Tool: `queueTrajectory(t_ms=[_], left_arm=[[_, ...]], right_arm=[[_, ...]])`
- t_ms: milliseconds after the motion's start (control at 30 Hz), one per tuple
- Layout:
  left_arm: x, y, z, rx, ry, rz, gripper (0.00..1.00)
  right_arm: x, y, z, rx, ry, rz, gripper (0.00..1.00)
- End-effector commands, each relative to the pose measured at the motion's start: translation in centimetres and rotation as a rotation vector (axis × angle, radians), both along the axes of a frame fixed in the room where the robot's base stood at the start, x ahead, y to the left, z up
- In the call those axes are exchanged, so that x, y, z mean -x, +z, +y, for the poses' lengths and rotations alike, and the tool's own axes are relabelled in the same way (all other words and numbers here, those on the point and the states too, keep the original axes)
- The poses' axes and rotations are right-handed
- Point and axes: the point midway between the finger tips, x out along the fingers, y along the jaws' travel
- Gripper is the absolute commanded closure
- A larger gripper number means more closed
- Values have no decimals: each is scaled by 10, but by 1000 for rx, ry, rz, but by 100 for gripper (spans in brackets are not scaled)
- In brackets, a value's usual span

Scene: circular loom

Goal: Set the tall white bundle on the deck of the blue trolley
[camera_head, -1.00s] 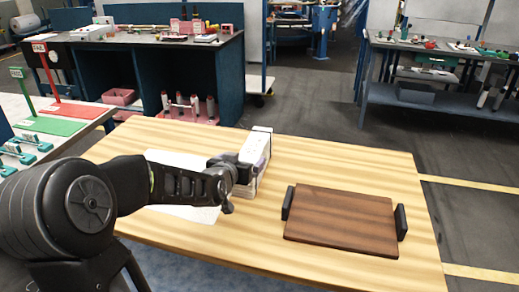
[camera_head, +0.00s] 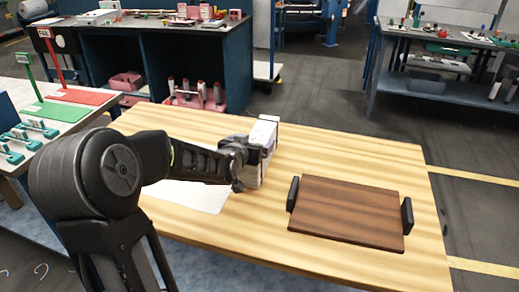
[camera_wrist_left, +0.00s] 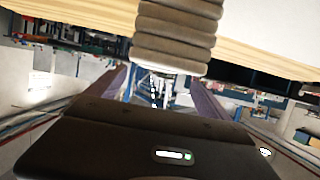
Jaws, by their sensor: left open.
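The white bundle (camera_head: 250,178) stands on the wooden table, beside the white sheet; my gripper partly hides it in the head view. In the left wrist view, which is upside down, the bundle (camera_wrist_left: 178,35) shows as a stack of pale, rounded layers. My left gripper (camera_head: 256,155) is at the bundle. In the left wrist view the gripper's two fingers (camera_wrist_left: 160,76) are apart, pointing towards the stack; I cannot tell whether they touch it. A blue-posted stand with a castor (camera_head: 268,72) is at the back; I cannot tell whether it is the trolley. My right gripper is out of view.
The wooden table (camera_head: 390,152) also bears a white sheet (camera_head: 198,195) and a brown tray (camera_head: 347,212) with black handles, right of the bundle. Workbenches (camera_head: 165,50) stand behind. Green and red boards (camera_head: 52,111) lie at the left. Floor is clear behind the table.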

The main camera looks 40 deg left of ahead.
Motion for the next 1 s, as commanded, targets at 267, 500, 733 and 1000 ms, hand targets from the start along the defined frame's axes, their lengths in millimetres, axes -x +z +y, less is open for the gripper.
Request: queueTrajectory(t_ms=[267, 500, 733, 1000], left_arm=[[-8, -3, 2, 1, -1, 3, 9], [-37, -15, 11, 1, 0, 3, 9], [-47, -19, 14, 0, 0, 0, 9], [-46, -19, 14, 0, 0, 0, 9]], right_arm=[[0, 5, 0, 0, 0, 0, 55], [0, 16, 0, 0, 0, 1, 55], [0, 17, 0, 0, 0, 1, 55], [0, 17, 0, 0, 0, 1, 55]])
